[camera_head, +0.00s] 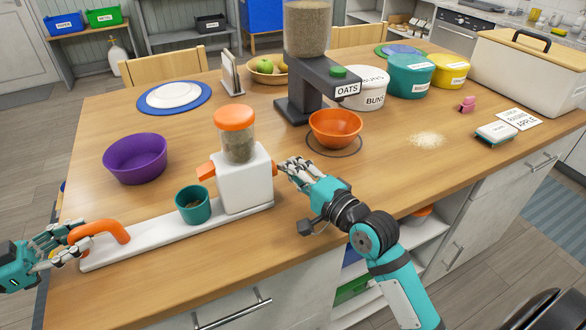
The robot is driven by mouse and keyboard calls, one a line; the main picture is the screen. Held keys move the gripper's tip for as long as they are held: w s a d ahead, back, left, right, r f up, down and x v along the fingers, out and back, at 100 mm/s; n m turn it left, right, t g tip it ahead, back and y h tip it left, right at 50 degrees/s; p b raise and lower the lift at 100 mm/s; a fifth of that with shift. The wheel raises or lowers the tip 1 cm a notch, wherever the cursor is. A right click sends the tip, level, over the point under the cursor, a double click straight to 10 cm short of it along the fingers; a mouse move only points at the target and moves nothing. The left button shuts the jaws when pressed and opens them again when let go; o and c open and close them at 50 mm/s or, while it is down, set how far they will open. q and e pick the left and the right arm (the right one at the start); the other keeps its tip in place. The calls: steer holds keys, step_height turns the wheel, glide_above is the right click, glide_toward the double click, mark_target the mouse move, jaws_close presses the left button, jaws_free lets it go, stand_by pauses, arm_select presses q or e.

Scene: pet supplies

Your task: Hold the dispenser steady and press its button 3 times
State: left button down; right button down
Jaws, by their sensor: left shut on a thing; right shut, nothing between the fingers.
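The dispenser is a white block (244,182) with a clear hopper of brown bits (238,148) and an orange lid (236,117). It stands upright on a long white base (150,240). An orange spout (206,171) points left, above a teal cup (193,206) with some brown bits inside. A small orange button (274,168) shows on the block's right side. My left gripper (72,243) is shut on the orange handle (107,231) at the base's left end. My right gripper (287,166) is shut and empty beside the button; I cannot tell whether it touches.
An oats dispenser (309,85) with an orange bowl (336,128) stands behind my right gripper. A purple bowl (135,158) and a plate (173,95) are at left. Canisters (411,77) and a big box (520,75) are at right. The front right tabletop is clear.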

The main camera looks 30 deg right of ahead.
arm_select(q)
steer(key=shift+f, duration=0.3)
arm_select(e)
steer(key=shift+a, duration=1.15)
steer(key=d, duration=0.3)
steer(key=shift+d, duration=0.35)
steer(key=v, duration=1)
steer(key=shift+d, duration=0.35)
arm_select(q)
steer(key=shift+r, duration=0.1)
arm_select(e)
steer(key=shift+w+d, duration=0.2)
steer(key=shift+d, duration=0.85)
